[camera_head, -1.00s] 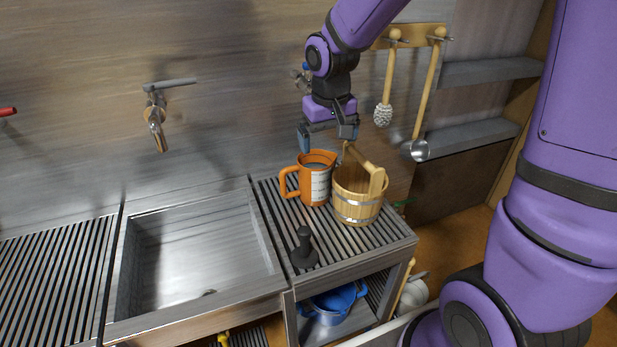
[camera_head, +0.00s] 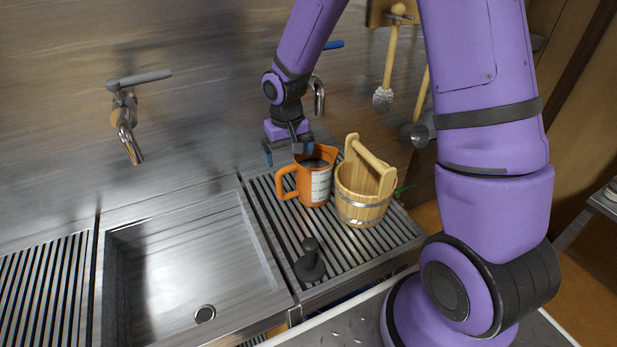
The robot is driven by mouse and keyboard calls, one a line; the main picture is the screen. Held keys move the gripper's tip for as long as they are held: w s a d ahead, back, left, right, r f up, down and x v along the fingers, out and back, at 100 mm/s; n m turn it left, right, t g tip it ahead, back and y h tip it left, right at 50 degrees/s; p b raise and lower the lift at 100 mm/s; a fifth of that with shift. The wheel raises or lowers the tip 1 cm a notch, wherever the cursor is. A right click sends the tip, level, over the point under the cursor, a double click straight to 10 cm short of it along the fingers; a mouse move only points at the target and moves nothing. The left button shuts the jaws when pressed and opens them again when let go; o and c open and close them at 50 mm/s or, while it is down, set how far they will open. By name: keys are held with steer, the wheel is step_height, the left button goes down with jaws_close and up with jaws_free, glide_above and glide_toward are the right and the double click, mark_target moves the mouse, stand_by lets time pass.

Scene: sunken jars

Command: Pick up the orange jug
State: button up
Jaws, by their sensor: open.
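The orange jug (camera_head: 316,187) stands upright on the slatted counter, right of the sink. Its handle points left and a pale printed label shows on its front. My gripper (camera_head: 287,153) is open and empty, just above and behind the jug, towards its left. One finger is near the jug's rim, and I cannot tell whether it touches. The jug's inside is dark and partly visible.
A wooden bucket (camera_head: 361,206) with a raised handle stands close on the jug's right. A black plunger-like object (camera_head: 309,262) is in front. The empty sink (camera_head: 190,265) lies left, with a tap (camera_head: 128,125) behind. A brush (camera_head: 384,98) and ladle (camera_head: 416,132) hang behind.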

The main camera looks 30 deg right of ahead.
mark_target(287, 167)
steer(key=shift+a+f, duration=0.2)
steer(key=shift+f, duration=1.65)
steer(key=shift+a+f, duration=0.15)
steer(key=shift+f, duration=1.65)
steer(key=c, duration=1.8)
steer(key=shift+r, duration=0.25)
steer(key=shift+r, duration=1.55)
steer(key=shift+s+a, duration=0.8)
steer(key=shift+a, duration=2.05)
steer(key=shift+s+a, duration=0.8)
steer(key=shift+a, duration=2.05)
steer(key=shift+s+a, duration=0.8)
steer(key=shift+a, duration=2.15)
steer(key=o, duration=1.3)
steer(key=c, duration=1)
